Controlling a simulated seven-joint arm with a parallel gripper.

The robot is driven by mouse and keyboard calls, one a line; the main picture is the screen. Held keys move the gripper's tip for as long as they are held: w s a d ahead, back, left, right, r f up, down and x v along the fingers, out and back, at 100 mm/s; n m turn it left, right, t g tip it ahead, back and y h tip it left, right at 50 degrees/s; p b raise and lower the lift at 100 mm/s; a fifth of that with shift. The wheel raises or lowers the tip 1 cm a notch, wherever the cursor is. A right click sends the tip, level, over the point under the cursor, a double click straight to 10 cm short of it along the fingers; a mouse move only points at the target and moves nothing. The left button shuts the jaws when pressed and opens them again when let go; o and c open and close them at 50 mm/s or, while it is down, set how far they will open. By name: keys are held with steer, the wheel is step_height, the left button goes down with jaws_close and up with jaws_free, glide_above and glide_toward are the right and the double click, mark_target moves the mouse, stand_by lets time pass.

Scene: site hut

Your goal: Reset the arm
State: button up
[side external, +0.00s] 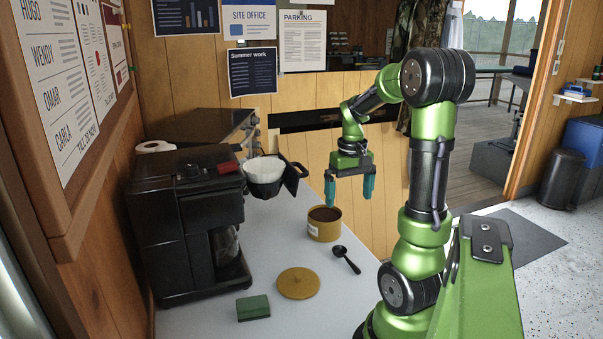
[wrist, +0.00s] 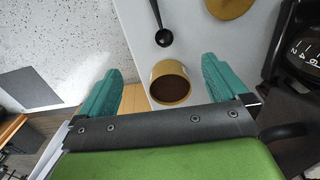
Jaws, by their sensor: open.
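My gripper (side external: 349,190) has two teal fingers and is open and empty. In the side view it hangs in the air, pointing down, above and to the right of a mustard-yellow tin (side external: 324,226). The tin stands uncovered on the light counter (side external: 228,320), with dark brown contents showing inside. In the wrist view my gripper (wrist: 160,95) spans the tin (wrist: 170,82), which shows between the fingers and apart from them.
A black scoop (side external: 346,259), a yellow lid (side external: 298,283) and a green sponge (side external: 253,307) lie on the counter. A black coffee maker (side external: 160,225) stands at left, its filter basket (side external: 268,175) swung out with a white filter. Wooden panelling backs the counter.

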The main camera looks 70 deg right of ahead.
step_height(320, 180, down, 10)
steer(key=shift+a, duration=0.15)
stand_by(0.3)
stand_by(0.5)
step_height(320, 180, up, 10)
steer(key=w+a+r+t, duration=0.2)
steer(key=w+a, duration=0.2)
steer(key=a, duration=0.4)
steer(key=w+a+r+t, duration=0.1)
steer(key=w+a+t, duration=0.15)
steer(key=a, duration=0.45)
steer(key=a+r+n+t+y, duration=0.1)
steer(key=a+n, duration=0.1)
steer(key=a, duration=0.5)
steer(key=a+r+n+t+y, duration=0.1)
steer(key=a+r+n, duration=0.1)
steer(key=a, duration=0.5)
steer(key=shift+s+a+r+n+t, duration=0.35)
steer(key=shift+s+n, duration=0.1)
steer(key=shift+n, duration=0.15)
